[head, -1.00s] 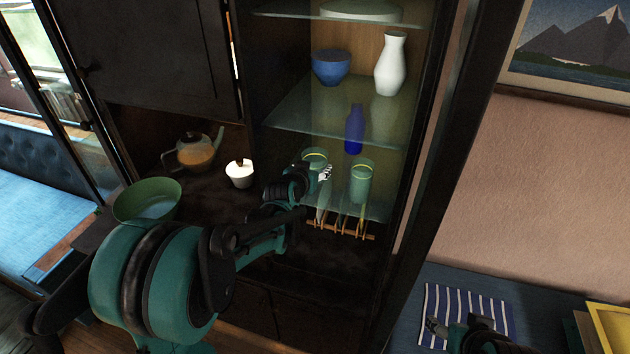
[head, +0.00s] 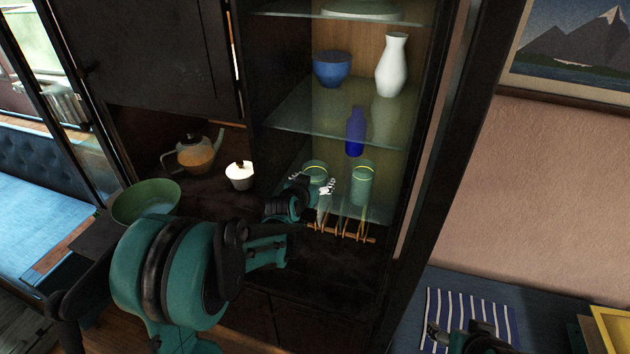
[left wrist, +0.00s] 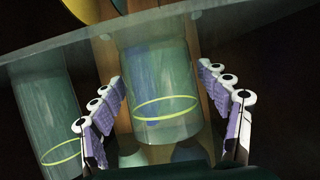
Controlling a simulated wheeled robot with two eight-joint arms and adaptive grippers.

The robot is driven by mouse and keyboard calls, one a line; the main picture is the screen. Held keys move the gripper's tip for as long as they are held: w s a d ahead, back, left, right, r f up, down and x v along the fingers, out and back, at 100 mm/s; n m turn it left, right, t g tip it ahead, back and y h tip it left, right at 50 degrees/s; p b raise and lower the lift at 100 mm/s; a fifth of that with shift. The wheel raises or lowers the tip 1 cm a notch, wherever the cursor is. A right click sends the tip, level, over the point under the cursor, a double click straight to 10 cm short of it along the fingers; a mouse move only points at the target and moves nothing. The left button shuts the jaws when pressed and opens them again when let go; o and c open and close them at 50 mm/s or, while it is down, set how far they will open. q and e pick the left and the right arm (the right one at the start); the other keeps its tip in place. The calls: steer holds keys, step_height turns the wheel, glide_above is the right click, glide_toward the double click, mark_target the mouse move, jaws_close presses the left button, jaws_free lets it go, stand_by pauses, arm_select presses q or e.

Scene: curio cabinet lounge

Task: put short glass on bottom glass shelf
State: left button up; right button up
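The short glass (head: 316,168), clear green with a yellow ring near its rim, appears to stand on the bottom glass shelf (head: 382,212), left of a taller similar glass (head: 362,186). My left gripper (head: 314,185) is in front of the short glass and hides its lower part. In the left wrist view, which looks upside down, the short glass (left wrist: 160,85) is between the spread fingers of my left gripper (left wrist: 165,105), with gaps on both sides. The taller glass (left wrist: 42,125) is at the left there. My right gripper (head: 435,332) is low at the right, over a striped cloth; its opening is unclear.
A blue bottle (head: 355,132) stands behind the glasses. The middle shelf (head: 295,115) above holds a blue bowl (head: 332,70) and a white vase (head: 391,66). A wooden rack (head: 340,234) is below the bottom shelf. A teapot (head: 193,156), white pot (head: 239,176) and green bowl (head: 146,203) stand left.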

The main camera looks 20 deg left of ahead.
arm_select(q)
steer(key=shift+r, duration=0.15)
steer(key=shift+s+r, duration=0.15)
steer(key=shift+s, duration=0.2)
steer(key=s+d+g+p, duration=0.1)
steer(key=s+d+g, duration=0.1)
steer(key=s, duration=1.5)
steer(key=s+d+g+p, duration=0.1)
steer(key=s+g, duration=0.3)
steer(key=s, duration=1.4)
steer(key=shift+s+d+r+g+p, duration=0.15)
steer(key=shift+d+r+g+p, duration=0.2)
steer(key=shift+d, duration=0.15)
